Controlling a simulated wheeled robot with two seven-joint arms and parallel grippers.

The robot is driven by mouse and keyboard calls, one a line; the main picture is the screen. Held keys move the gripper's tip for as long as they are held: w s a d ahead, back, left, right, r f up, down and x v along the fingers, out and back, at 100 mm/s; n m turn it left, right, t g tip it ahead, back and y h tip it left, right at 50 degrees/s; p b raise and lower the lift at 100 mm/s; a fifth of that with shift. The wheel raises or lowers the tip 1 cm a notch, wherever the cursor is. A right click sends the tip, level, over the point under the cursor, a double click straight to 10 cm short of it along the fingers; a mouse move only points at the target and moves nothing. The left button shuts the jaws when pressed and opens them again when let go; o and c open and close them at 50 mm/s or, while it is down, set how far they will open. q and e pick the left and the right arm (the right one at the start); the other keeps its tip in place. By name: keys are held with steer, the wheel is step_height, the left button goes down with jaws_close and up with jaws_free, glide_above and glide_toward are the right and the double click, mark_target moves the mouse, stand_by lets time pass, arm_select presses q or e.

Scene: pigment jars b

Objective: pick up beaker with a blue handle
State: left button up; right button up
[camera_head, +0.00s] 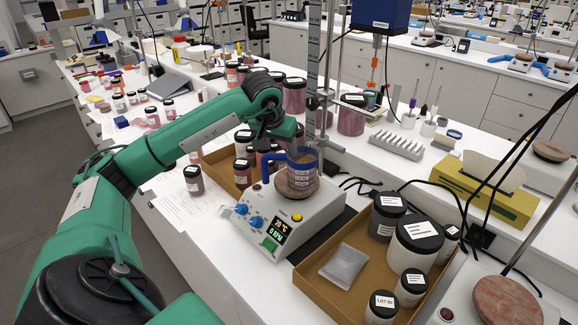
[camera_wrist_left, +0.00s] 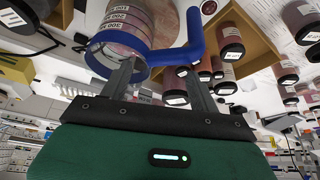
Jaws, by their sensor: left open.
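The beaker with a blue handle (camera_head: 303,177) stands upright on the round plate of the hot-plate stirrer (camera_head: 262,246). It has a blue rim, white markings and pinkish contents. Its handle is on the left side in the head view. My left gripper (camera_head: 283,148) is at the handle, beside the beaker's upper part. In the left wrist view the open fingers of the gripper (camera_wrist_left: 163,76) lie on either side of the blue handle (camera_wrist_left: 178,55), one finger close to the rim of the beaker (camera_wrist_left: 122,30). Contact cannot be told. My right gripper is not in view.
A cardboard tray (camera_head: 312,284) with black-lidded jars and a grey packet lies right of the stirrer. Another tray (camera_head: 217,160) with jars is behind it at left. A metal stand rod (camera_head: 313,75) rises behind the beaker. Black cables lie to the right.

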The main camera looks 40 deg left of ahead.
mark_target(289, 168)
arm_select(q)
steer(key=shift+p+x, duration=1.3)
steer(key=shift+x, duration=1.05)
steer(key=shift+w+f, duration=0.2)
steer(key=shift+f, duration=0.2)
steer(key=shift+c, duration=0.2)
steer(key=shift+r, duration=0.1)
jaws_close()
